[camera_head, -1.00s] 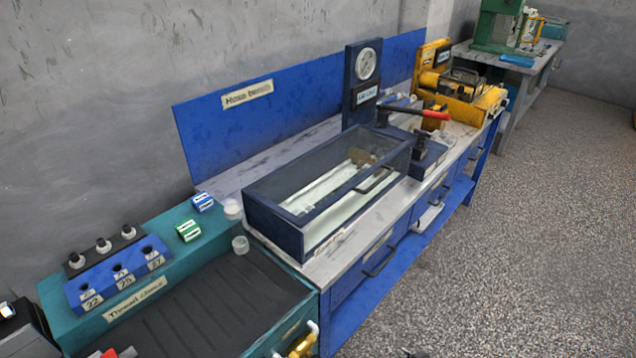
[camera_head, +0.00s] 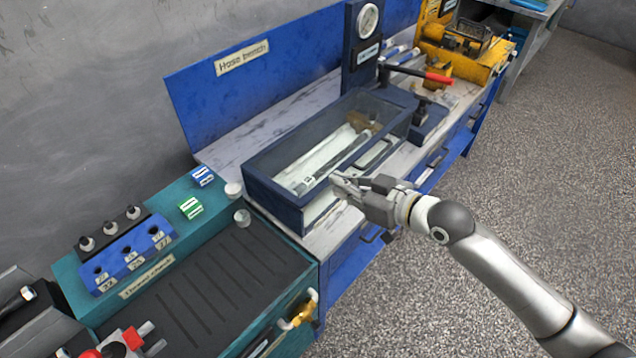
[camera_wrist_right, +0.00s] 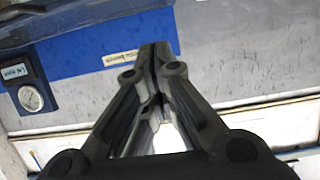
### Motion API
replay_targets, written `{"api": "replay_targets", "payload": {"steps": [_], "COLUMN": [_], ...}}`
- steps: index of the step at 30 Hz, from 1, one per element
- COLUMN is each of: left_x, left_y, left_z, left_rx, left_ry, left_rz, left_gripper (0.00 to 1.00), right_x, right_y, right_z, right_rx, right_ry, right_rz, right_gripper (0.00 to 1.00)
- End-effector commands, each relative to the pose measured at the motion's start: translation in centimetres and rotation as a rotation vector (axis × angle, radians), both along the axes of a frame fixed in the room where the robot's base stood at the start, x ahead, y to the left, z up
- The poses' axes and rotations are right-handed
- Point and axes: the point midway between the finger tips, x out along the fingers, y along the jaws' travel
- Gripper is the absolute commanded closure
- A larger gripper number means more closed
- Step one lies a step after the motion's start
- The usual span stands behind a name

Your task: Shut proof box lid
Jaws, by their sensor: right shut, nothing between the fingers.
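The proof box (camera_head: 270,192) is a long, dark-blue framed box with clear panels on the bench. A pale interior and a dark bar-like shape show through it. I cannot clearly tell how far its clear lid stands open. A dark handle (camera_head: 376,154) shows toward its front right. My right gripper (camera_head: 335,178) is at the box's front edge, shut and empty, fingertips pointing left over it. I cannot tell whether they touch it. The right wrist view shows its fingers together (camera_wrist_right: 156,52). My left gripper is not in view.
A gauge stand (camera_head: 366,22) and a red-handled lever (camera_head: 437,77) stand behind and right of the box. A teal thread-cleaner station (camera_head: 140,288) with small boxes and cups lies left. A yellow machine (camera_head: 462,50) stands far right. The floor in front is open.

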Motion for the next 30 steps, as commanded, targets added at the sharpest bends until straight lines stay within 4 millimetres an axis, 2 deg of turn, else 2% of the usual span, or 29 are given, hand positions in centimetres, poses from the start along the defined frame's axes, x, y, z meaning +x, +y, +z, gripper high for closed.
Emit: {"api": "replay_targets", "payload": {"steps": [3,14,18,21,30], "left_x": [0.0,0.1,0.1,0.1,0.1], "left_y": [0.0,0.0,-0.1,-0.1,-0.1], "left_z": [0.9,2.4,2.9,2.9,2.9], "left_rx": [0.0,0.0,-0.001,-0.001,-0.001], "left_ry": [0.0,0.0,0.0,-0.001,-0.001], "left_rz": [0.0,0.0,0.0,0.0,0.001], "left_gripper": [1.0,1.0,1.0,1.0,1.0], "right_x": [1.5,5.3,5.0,4.9,4.9], "right_y": [1.5,5.3,4.9,4.9,4.9], "right_z": [-0.3,-2.3,-4.8,-5.8,-6.5], "right_rx": [0.005,0.002,-0.003,0.0,0.0], "right_ry": [0.001,0.0,0.004,0.001,-0.001], "right_rz": [-0.001,-0.002,-0.003,-0.001,-0.002], "right_gripper": [1.0,1.0,1.0,1.0,1.0]}}
